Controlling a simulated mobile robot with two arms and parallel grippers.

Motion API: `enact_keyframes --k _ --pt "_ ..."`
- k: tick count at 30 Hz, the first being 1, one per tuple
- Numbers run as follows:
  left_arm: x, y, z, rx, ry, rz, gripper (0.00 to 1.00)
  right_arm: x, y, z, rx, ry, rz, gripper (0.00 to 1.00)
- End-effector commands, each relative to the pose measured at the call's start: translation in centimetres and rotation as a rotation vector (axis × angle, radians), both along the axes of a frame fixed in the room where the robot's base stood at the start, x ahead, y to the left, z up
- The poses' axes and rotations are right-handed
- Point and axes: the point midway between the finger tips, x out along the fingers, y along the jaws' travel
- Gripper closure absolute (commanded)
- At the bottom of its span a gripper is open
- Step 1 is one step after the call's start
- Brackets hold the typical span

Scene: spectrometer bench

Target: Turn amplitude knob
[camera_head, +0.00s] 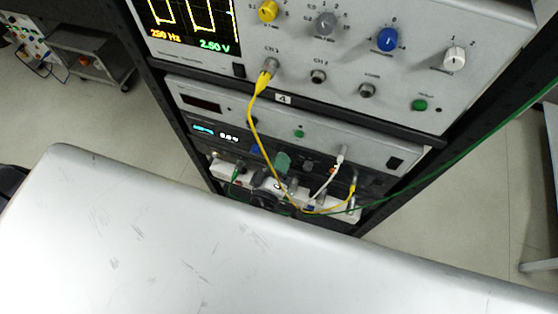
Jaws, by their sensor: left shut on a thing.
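A green knob (282,162) is on the front of the lower rack unit, the one with a small lit blue and white display (216,132). Its label is too small to read, so I cannot tell from the lettering that it is the amplitude knob. My left gripper (276,182) is at this knob, shut on it as far as I can see; its fingertips are small and partly hidden by cables. A blue knob (255,149) is just left of the green one. My right gripper is not in view.
The oscilloscope screen (190,22) above shows a yellow square wave, 250 Hz and 2.50 V. Its panel has yellow (268,11), grey, blue and white knobs. A yellow cable (254,118) hangs across the units, and a green cable (470,152) crosses at right. A trolley (92,55) stands back left.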

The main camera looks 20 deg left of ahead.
Motion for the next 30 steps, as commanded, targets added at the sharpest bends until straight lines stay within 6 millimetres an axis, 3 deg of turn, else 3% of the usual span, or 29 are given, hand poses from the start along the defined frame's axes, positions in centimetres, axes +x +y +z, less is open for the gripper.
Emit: enact_keyframes --k 11,12,16,25,30 --pt "-0.1 0.0 -0.2 0.002 0.004 -0.001 1.00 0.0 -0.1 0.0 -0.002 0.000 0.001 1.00" --pt "-0.1 0.0 -0.2 0.002 0.004 -0.001 0.70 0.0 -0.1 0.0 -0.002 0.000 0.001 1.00" --pt "-0.1 0.0 -0.1 0.002 0.003 -0.001 0.51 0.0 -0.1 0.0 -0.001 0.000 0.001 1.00" --pt "-0.2 0.0 -0.1 0.002 0.002 0.000 0.51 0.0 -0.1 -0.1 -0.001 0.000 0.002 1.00" --pt "-2.3 0.1 -0.3 0.002 0.004 0.000 0.51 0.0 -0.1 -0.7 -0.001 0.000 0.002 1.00"
